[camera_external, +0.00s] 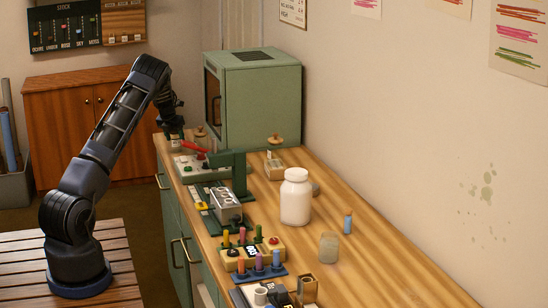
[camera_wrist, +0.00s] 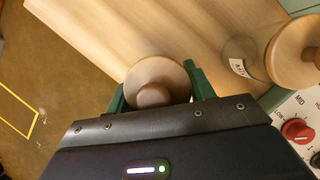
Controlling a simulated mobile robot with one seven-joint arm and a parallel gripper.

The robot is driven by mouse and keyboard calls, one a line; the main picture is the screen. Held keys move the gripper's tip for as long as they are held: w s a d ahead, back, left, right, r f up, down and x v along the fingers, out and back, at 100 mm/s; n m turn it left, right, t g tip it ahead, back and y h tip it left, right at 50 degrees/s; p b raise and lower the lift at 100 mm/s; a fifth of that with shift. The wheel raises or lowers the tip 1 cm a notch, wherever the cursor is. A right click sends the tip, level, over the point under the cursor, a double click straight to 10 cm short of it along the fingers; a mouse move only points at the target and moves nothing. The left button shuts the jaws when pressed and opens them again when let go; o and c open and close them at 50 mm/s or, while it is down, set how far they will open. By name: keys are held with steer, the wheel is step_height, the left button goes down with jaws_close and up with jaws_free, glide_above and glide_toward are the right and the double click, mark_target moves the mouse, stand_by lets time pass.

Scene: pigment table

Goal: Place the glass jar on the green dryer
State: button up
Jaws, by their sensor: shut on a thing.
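My gripper (camera_external: 175,132) is at the far left end of the bench, left of the green dryer (camera_external: 262,100). In the wrist view my gripper (camera_wrist: 158,92) has its green fingers shut on either side of a round wooden lid with a knob (camera_wrist: 157,72). It looks like the lid of a jar; the glass below it is hidden. A second jar with a wooden lid (camera_wrist: 296,52), clear glass and a white label stands to the right. Its lid also shows in the external view (camera_external: 200,131), in front of the dryer.
A panel with a red knob (camera_wrist: 296,130) is close on the right. A green stand (camera_external: 238,172), a white bottle (camera_external: 296,198), a pale jar (camera_external: 329,247) and coloured sticks crowd the bench. Another wooden-lidded item (camera_external: 275,142) stands beside the dryer. The dryer's top looks mostly clear.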

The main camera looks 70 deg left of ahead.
steer(key=o, duration=1.1)
steer(key=shift+f, duration=0.1)
steer(key=v, duration=1.2)
steer(key=shift+d, duration=0.1)
